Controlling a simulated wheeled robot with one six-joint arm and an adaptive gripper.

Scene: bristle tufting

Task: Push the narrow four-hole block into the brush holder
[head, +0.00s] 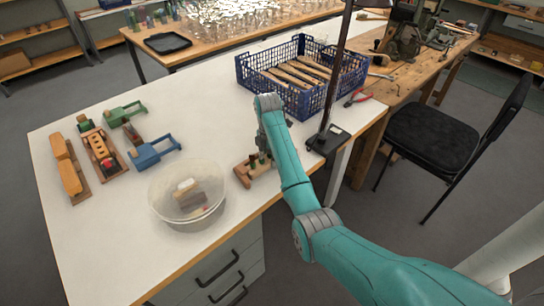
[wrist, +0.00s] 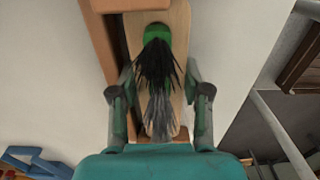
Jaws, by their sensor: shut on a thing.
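In the wrist view the narrow block (wrist: 178,60), pale wood, lies lengthwise between the fingers of my gripper (wrist: 160,108). Green, black and grey bristle tufts (wrist: 158,65) stand on it in a row and cover its holes. My gripper is shut on the block's sides. The orange-brown wood of the brush holder (wrist: 98,35) runs along the block's left side at the top; I cannot tell how deep the block sits in it. In the head view the holder (head: 243,176) is near the table's front edge, under my arm, with green tufts showing.
A clear bowl (head: 160,208) with blocks stands left of the holder. Blue (head: 152,152) and green (head: 124,113) clamps and wooden fixtures (head: 103,155) are further left. A blue crate (head: 300,98) of wooden pieces is behind. A lamp post (head: 336,85) rises close right of my arm.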

